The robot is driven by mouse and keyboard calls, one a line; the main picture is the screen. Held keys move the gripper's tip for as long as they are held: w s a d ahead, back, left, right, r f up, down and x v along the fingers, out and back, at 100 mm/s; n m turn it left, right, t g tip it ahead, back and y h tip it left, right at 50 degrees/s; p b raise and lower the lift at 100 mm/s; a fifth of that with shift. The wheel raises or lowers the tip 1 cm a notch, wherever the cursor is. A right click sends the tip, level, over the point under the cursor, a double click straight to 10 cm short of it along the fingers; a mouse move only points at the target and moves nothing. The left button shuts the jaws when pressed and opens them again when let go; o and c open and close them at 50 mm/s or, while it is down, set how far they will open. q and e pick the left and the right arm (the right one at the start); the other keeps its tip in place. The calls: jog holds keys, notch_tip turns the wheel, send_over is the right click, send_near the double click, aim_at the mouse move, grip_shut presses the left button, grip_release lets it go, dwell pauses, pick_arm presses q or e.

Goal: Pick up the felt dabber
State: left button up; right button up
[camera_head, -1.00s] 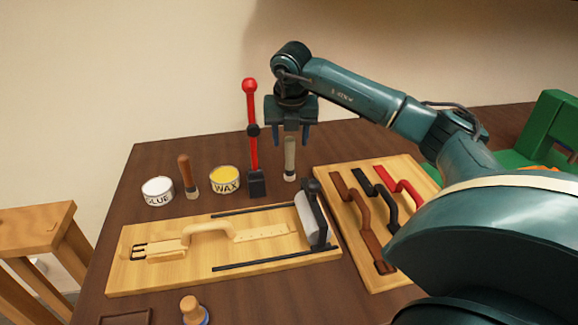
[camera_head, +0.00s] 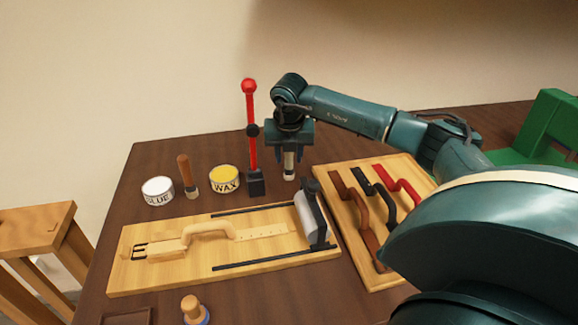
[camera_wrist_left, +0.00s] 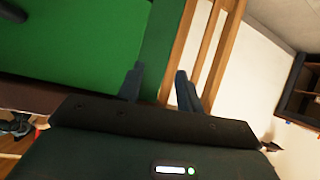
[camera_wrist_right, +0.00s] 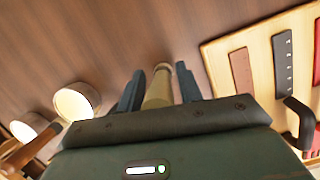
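The felt dabber (camera_head: 289,168) appears to be the slim pale-handled tool with a dark band and a whitish lower end, standing upright near the back of the table. My right gripper (camera_head: 290,157) points down over it, its fingers on either side of the handle. In the right wrist view the dabber's handle (camera_wrist_right: 158,90) lies between the two fingers, with narrow gaps at its sides, so the gripper looks open. The gripper hides its upper part in the head view. My left gripper (camera_wrist_left: 160,85) is open and empty, seen only in its wrist view.
A red-handled lever (camera_head: 252,135) stands close left of the dabber. The wax tin (camera_head: 224,180), brown-handled brush (camera_head: 187,175) and glue tin (camera_head: 157,190) are further left. In front is a strap board (camera_head: 130,272); right is a board (camera_head: 385,284) with several handled straps.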

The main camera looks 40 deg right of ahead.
grip_shut()
jog(key=shift+r, duration=0.15)
notch_tip(320, 180, up, 10)
jog(key=shift+f, duration=0.1)
dwell(0.4)
